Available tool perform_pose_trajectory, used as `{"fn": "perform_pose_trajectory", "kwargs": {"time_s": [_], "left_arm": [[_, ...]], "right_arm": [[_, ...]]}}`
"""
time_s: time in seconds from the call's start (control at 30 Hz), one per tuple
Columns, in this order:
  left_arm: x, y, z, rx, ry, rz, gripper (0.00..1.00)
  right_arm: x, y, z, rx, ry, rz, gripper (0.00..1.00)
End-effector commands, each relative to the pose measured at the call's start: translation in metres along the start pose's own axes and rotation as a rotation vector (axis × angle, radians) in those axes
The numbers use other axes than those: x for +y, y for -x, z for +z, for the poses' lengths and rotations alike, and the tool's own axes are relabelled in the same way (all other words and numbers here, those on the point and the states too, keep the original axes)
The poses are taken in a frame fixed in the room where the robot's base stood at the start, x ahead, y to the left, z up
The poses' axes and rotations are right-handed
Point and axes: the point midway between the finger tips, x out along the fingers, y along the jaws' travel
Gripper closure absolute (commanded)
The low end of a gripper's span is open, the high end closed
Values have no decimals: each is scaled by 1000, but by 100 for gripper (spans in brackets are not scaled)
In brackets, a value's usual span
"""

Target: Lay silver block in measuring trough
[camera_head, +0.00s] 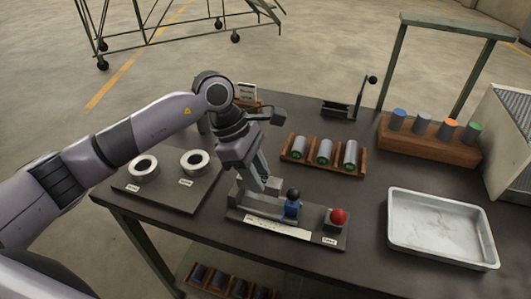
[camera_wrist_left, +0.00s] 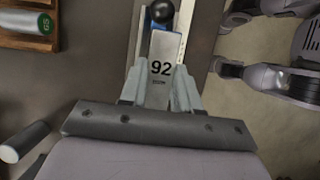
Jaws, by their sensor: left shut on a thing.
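The silver block (camera_wrist_left: 161,62) shows in the left wrist view as a pale bar marked 92, between the fingers of my left gripper (camera_wrist_left: 160,92). My left gripper is shut on it. In the head view the left gripper (camera_head: 264,182) points down over the measuring trough (camera_head: 258,209), and its fingers largely hide the block. The trough has a blue stop with a black knob (camera_head: 292,203) at its right part and a red button (camera_head: 338,216) at its right end. I cannot tell whether the block touches the trough floor. My right gripper is not in view.
A plate with two white rings (camera_head: 195,161) lies left of the trough. A wooden rack with several silver cylinders (camera_head: 324,152) stands behind it. A white tray (camera_head: 440,258) is at the right. A wooden holder (camera_head: 430,145) with coloured-top cylinders and a lever device (camera_head: 345,108) stand farther back.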

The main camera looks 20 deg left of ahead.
Motion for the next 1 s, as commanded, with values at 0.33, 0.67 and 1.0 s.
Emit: {"fn": "perform_pose_trajectory", "kwargs": {"time_s": [0.33, 0.67, 1.0], "left_arm": [[0, -2, 0, -2, -2, 1, 100], [0, -21, -9, -2, 0, -1, 100], [1, -54, -23, -2, -3, 2, 100]], "right_arm": [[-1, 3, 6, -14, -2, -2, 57], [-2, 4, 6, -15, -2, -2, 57], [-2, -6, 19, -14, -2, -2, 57]]}}
